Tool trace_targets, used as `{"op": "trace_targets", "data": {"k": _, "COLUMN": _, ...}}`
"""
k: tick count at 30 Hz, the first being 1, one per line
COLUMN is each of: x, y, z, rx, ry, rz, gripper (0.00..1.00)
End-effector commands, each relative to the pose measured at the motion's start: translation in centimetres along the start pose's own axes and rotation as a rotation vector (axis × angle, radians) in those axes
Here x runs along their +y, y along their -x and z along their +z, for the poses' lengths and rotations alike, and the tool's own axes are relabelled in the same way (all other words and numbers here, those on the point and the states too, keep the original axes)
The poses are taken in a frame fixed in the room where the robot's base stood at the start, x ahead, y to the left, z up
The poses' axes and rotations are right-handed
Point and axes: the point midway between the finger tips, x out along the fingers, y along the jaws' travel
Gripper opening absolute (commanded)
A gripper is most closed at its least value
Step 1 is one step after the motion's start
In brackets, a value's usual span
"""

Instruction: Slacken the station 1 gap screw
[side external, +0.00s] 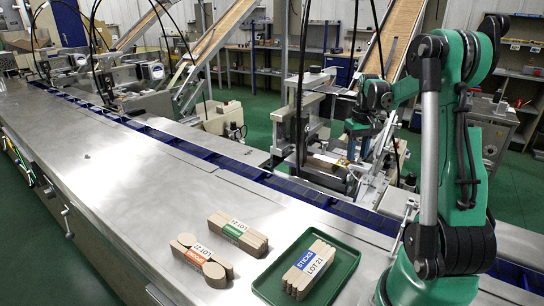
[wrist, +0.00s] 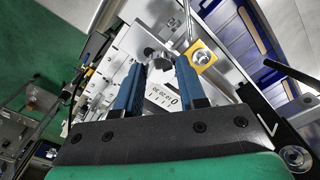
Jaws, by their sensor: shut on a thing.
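In the wrist view, the two blue fingers of my gripper (wrist: 160,66) stand on either side of a small grey metal screw with a winged head (wrist: 154,56). The fingers are shut on this screw, which looks like the gap screw; no station number is readable. A white scale (wrist: 160,97) with numbers and a 0 mark lies between the fingers, below the screw. In the side external view, my gripper is down at the station machine (side external: 318,160), beside the conveyor, and its fingertips and the screw are too small or hidden to make out.
A yellow square plate with a bolt (wrist: 202,56) sits close right of the fingers. A blue-sided conveyor channel (side external: 250,176) runs past the machine. On the steel bench (side external: 110,190) lie stick bundles (side external: 238,233) and a green tray (side external: 343,262) holding another bundle.

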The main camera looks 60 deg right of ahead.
Motion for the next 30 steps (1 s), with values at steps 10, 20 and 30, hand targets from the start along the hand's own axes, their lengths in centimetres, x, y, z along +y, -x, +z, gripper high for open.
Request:
{"op": "trace_targets", "data": {"k": 10, "x": 0.0, "y": 0.0, "z": 0.0, "rx": 0.000, "ry": -0.002, "rz": 0.000, "gripper": 0.67}}
{"op": "trace_targets", "data": {"k": 20, "x": 0.0, "y": 0.3, "z": 0.0, "rx": 0.000, "ry": -0.002, "rz": 0.000, "gripper": 0.67}}
{"op": "trace_targets", "data": {"k": 30, "x": 0.0, "y": 4.6, "z": 0.0, "rx": 0.000, "ry": -0.002, "rz": 0.000, "gripper": 0.67}}
